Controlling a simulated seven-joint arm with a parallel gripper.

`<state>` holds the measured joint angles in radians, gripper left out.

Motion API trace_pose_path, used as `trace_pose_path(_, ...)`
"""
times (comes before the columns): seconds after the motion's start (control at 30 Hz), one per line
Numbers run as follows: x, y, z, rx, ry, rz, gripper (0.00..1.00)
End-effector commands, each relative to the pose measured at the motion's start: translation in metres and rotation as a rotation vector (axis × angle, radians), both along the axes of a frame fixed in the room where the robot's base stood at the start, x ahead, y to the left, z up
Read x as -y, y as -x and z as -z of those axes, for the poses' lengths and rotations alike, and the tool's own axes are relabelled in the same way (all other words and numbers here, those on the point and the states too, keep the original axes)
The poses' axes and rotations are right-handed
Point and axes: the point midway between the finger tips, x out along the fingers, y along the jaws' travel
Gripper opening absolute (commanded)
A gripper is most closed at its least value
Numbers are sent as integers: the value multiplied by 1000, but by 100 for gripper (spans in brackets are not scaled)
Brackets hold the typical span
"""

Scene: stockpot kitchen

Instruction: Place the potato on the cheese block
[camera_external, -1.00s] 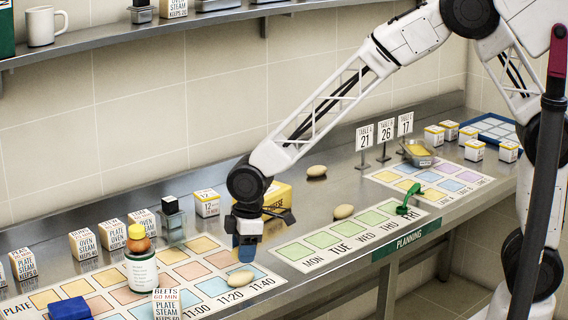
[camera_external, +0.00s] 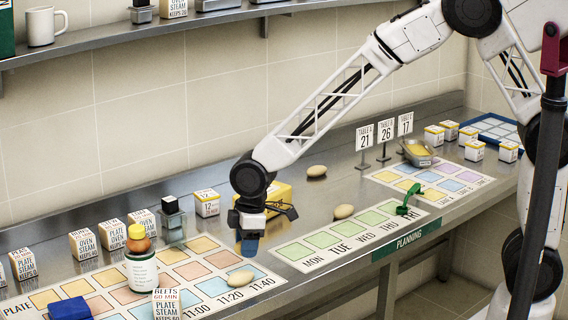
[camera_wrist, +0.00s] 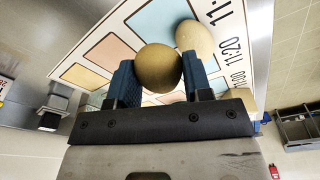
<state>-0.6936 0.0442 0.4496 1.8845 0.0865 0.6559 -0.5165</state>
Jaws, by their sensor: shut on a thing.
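My gripper (camera_external: 249,247) is shut on a potato, low over the mat in the external view. In the wrist view the round brown potato (camera_wrist: 158,67) sits between the blue fingers; in the external view I cannot make it out behind them. A second potato (camera_external: 240,277) lies on the mat near 11:20, and shows just beyond the held one in the wrist view (camera_wrist: 195,42). The yellow cheese block (camera_external: 284,195) stands on the counter behind my gripper, partly hidden by it. Its top is only partly visible.
Two more potatoes lie to the right, one by the wall (camera_external: 316,171) and one by the green planning mat (camera_external: 343,211). A bottle (camera_external: 142,270), a small glass container (camera_external: 172,226) and several labelled boxes stand left. A white box (camera_external: 207,203) stands beside the cheese block.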

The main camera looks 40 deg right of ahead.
Motion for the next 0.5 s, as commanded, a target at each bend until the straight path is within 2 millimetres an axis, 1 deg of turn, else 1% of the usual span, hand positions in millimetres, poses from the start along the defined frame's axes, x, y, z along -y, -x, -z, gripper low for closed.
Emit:
trace_pose_path(0.27, 51, -25, -14, 0, 0, 103, 22)
trace_pose_path(0.5, 106, -46, -28, 1, -1, 213, 22)
